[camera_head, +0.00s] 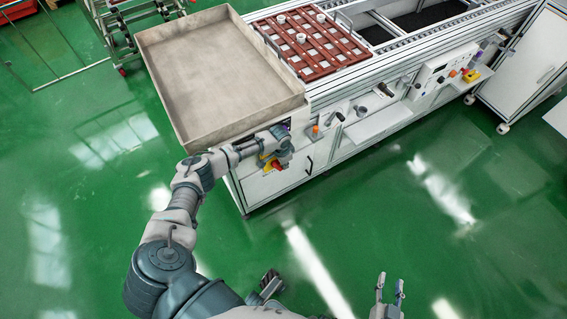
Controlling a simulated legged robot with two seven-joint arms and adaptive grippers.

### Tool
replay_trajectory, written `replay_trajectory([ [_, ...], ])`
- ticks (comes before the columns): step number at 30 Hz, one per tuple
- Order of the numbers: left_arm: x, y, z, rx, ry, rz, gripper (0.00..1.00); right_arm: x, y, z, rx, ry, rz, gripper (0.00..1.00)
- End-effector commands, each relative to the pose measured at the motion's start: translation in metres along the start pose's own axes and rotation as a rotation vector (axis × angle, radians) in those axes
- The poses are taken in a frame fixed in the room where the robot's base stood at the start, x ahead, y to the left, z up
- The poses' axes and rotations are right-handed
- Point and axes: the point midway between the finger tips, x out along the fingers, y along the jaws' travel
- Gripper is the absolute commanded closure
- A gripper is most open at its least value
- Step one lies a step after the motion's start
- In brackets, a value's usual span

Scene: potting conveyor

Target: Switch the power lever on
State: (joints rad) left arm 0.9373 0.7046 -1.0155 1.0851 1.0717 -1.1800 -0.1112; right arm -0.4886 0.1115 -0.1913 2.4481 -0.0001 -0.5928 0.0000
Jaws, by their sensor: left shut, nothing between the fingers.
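My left arm reaches from the bottom left to the front panel at the near left corner of the conveyor machine (345,142). My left gripper (284,150) is shut and empty, right at this panel. A small red-and-yellow control (273,165), which looks like the power lever, shows just below and beside the gripper. The gripper partly hides it, and I cannot tell whether they touch or how the lever is set. My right gripper (391,289) is low at the bottom edge, away from the machine, with its fingers apart and nothing between them.
A large empty grey tray (218,68) sits above the panel. A brown rack (312,42) stands beside it on the conveyor. Another red-and-yellow control (471,75) is further right. A white cabinet (525,60) stands at the far right. The green floor in front is clear.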

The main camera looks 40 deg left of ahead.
Motion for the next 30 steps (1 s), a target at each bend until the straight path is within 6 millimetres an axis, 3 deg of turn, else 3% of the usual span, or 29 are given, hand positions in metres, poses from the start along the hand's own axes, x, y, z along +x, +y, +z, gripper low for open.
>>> replay_trajectory([
  [10,-0.002,0.000,0.000,0.000,0.000,0.000,1.00,-0.003,-0.001,-0.002,-0.002,0.003,-0.002,0.60],
  [21,-0.017,0.000,-0.002,0.000,0.000,0.000,1.00,-0.007,0.000,-0.019,-0.004,0.018,0.000,0.60],
  [30,-0.015,0.000,-0.002,0.000,-0.001,0.001,1.00,-0.006,0.000,-0.018,-0.004,0.017,0.000,0.60],
])
